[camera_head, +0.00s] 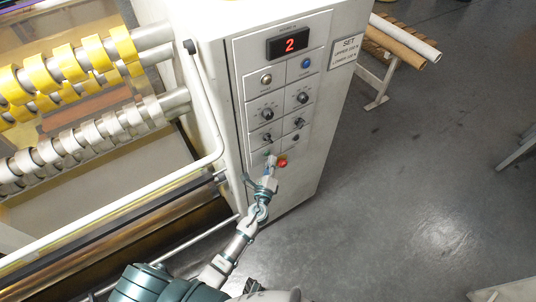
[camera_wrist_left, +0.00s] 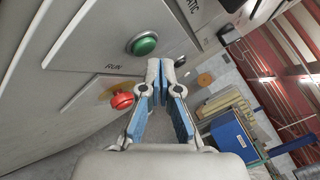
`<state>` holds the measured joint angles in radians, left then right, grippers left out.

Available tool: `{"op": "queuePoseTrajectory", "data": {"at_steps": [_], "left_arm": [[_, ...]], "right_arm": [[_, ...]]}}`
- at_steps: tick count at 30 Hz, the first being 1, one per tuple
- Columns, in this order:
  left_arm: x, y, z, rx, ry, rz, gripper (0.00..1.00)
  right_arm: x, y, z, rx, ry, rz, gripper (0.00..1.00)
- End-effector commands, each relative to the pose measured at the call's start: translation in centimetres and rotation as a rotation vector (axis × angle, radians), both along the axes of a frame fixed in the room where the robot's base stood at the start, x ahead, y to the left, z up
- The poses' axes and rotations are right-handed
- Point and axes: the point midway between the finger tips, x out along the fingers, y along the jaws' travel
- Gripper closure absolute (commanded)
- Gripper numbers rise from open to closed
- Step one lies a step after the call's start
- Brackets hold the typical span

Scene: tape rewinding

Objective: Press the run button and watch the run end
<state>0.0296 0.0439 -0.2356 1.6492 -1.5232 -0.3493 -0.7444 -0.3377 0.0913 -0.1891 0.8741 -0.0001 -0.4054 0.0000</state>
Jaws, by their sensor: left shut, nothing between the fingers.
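The control panel (camera_head: 247,83) is on the front of a white cabinet. In the left wrist view, a green button (camera_wrist_left: 143,44) sits on the panel, near the printed word RUN. In the head view the gripper hides that area. My right gripper is not seen.
A red display (camera_head: 289,44) reads 2, with knobs and switches below. Yellow tape rolls (camera_head: 68,62) and pale rolls (camera_head: 75,143) sit on shafts at left, behind a white rail (camera_head: 150,190). Cardboard tubes (camera_head: 405,38) lie on a rack.

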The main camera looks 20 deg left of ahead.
Motion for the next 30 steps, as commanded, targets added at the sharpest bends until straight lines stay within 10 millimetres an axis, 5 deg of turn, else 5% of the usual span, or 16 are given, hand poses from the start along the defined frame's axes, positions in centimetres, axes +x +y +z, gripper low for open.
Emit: {"op": "queuePoseTrajectory", "data": {"at_steps": [14, 30], "left_arm": [[-0.4, -0.6, 0.0, 0.000, 0.000, -0.001, 1.00], [-3.2, -4.1, 0.0, 0.000, 0.001, -0.001, 1.00]], "right_arm": [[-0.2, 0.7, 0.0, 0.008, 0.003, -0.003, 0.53], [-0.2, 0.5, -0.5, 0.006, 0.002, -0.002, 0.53]]}}
